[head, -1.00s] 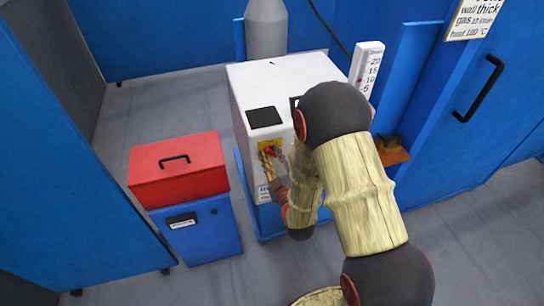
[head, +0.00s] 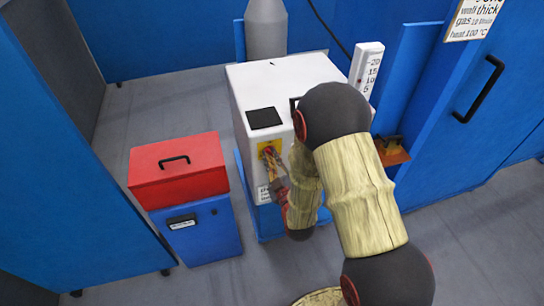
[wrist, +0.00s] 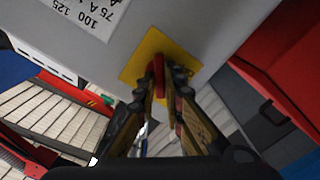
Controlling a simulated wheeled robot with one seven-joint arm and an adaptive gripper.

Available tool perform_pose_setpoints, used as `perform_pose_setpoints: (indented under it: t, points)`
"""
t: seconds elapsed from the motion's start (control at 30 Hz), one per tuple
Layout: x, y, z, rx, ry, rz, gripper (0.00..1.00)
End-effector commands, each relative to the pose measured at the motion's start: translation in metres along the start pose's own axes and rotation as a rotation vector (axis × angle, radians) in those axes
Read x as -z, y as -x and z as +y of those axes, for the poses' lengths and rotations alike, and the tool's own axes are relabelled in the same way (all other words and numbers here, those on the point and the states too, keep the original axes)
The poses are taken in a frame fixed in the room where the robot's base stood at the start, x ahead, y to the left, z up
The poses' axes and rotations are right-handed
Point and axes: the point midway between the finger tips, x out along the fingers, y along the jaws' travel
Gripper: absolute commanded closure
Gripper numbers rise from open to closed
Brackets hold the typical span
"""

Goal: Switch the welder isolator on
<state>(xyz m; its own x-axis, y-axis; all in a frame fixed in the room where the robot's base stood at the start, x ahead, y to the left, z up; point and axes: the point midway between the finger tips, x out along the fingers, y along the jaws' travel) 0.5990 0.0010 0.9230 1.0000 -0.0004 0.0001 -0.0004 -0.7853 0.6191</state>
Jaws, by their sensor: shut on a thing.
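The welder (head: 285,85) is a white box on a blue stand. Its isolator is a red handle (wrist: 158,76) on a yellow plate (wrist: 132,68), on the front face below a dark panel (head: 264,118). The yellow plate also shows in the head view (head: 264,148). My gripper (wrist: 163,85) is shut on the red handle, one finger on each side. In the head view my gripper (head: 271,158) is at the plate, and it hides much of the handle there. The handle's marked position cannot be read.
A red toolbox (head: 180,168) sits on a blue cabinet (head: 198,230) left of the welder. A grey cylinder (head: 266,28) stands behind. A blue door with a black handle (head: 480,88) is at the right. Grey floor is clear at front left.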

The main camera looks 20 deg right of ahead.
Motion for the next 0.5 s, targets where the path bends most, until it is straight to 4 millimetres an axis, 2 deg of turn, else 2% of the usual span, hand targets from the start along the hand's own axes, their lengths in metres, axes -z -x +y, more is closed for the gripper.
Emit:
perform_pose_setpoints:
  t: [0.27, 0.5]
  points:
    - [-0.0005, 0.0, -0.0005, 0.0, -0.044, 0.001, 1.0]
    - [-0.0011, -0.0004, -0.0002, 0.0, -0.187, 0.002, 1.0]
